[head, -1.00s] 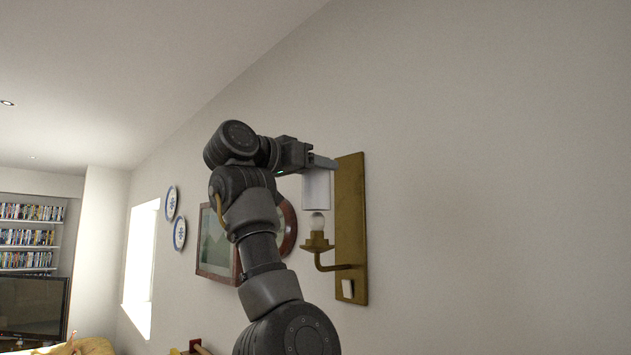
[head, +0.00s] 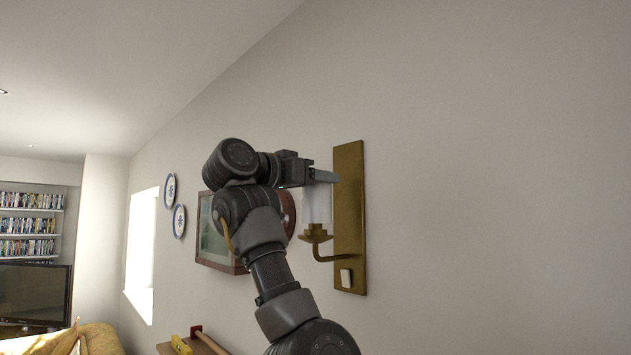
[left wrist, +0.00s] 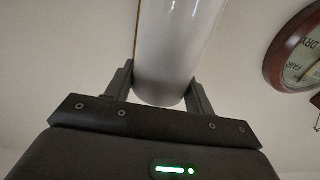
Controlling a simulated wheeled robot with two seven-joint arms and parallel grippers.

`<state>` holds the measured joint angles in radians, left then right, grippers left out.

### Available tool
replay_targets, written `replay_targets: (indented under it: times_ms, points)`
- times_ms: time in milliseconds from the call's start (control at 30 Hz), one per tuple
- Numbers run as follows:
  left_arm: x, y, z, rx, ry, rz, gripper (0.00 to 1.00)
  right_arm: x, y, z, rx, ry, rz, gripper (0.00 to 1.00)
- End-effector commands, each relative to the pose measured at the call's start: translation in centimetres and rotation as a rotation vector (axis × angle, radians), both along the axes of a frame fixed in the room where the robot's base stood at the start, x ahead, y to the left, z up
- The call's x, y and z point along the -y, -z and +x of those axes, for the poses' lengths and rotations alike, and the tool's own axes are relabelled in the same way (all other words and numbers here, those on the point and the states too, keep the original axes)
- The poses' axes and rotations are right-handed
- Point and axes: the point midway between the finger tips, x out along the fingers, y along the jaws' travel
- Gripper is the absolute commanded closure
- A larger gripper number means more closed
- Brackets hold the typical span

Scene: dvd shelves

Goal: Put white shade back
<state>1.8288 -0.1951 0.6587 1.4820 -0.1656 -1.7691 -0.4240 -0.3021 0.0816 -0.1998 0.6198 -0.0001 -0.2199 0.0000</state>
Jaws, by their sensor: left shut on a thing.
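The white shade (head: 316,207) is a plain white cylinder, held upright over the cup of the brass wall lamp (head: 348,220). Its lower end is at or just above the cup (head: 316,235); I cannot tell if they touch. The bulb is no longer visible, hidden by the shade. My left gripper (head: 321,176) is shut on the shade near its top. In the left wrist view the shade (left wrist: 175,45) sits between the two fingers, one on each side. My right gripper is not in view.
A white switch (head: 346,278) is on the lamp's back plate. A framed picture (head: 214,240), a round barometer-like dial (left wrist: 305,60) and blue-rimmed plates (head: 179,221) hang on the same wall. The wall right of the lamp is bare. A wooden surface with tools (head: 190,343) is below.

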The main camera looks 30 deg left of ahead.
Motion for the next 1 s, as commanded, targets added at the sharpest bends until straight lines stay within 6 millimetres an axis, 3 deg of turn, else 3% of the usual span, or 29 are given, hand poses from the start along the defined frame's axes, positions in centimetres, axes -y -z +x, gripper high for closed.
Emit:
replay_targets:
  times_ms: [333, 367, 500, 833, 1000]
  points:
    - [0.0, 0.5, 0.0, 0.001, -0.001, 0.000, 0.70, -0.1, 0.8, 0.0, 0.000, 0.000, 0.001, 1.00]
    - [0.0, 0.5, 0.0, 0.000, -0.001, 0.000, 0.44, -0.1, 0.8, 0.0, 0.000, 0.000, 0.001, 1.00]
    - [0.0, 0.5, 0.0, 0.000, 0.000, 0.000, 0.26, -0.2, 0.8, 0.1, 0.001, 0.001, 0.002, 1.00]
    - [0.0, 0.4, 0.0, 0.000, 0.000, 0.000, 0.25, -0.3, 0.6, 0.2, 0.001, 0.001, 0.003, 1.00]
    - [0.0, -0.6, 0.0, 0.000, 0.000, 0.000, 0.25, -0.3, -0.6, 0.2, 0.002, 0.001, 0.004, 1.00]
